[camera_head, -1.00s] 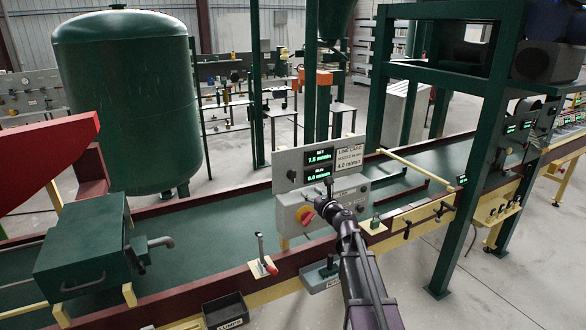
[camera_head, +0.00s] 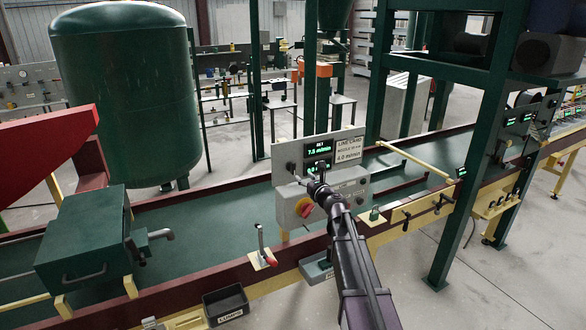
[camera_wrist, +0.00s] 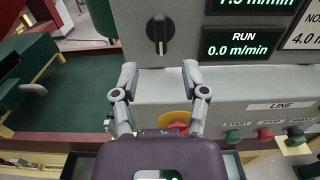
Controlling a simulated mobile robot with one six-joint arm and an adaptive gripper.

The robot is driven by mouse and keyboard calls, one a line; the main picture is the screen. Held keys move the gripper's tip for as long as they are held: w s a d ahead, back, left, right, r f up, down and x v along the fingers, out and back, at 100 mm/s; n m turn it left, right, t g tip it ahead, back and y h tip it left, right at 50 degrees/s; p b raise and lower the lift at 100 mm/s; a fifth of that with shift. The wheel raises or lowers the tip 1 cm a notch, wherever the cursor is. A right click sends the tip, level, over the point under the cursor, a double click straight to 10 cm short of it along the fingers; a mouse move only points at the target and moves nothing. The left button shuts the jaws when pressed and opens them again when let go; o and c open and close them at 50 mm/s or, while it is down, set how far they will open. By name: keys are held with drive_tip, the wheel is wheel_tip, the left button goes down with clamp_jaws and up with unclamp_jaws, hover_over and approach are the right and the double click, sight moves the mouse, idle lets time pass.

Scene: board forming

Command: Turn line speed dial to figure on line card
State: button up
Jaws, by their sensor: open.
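The line speed dial (camera_wrist: 159,32), a black knob with a pale pointer mark, is on the grey control panel (camera_wrist: 180,60) at the top of the wrist view. Its pointer points roughly down. My gripper (camera_wrist: 160,72) is open and empty, its two fingertips apart, just below the dial in that view. The set display (camera_head: 319,148) reads 7.5 m/min. The run display (camera_wrist: 244,43) reads 0.0 m/min. The line card (camera_head: 349,150) reads 4.0 m/min.
A red-handled lever (camera_head: 263,248) and a black bin (camera_head: 226,305) are left of my arm. The green conveyor bed runs behind.

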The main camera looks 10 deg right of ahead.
sight(295, 168)
drive_tip(key=x, duration=0.9)
drive_tip(key=shift+w, duration=0.15)
clamp_jaws()
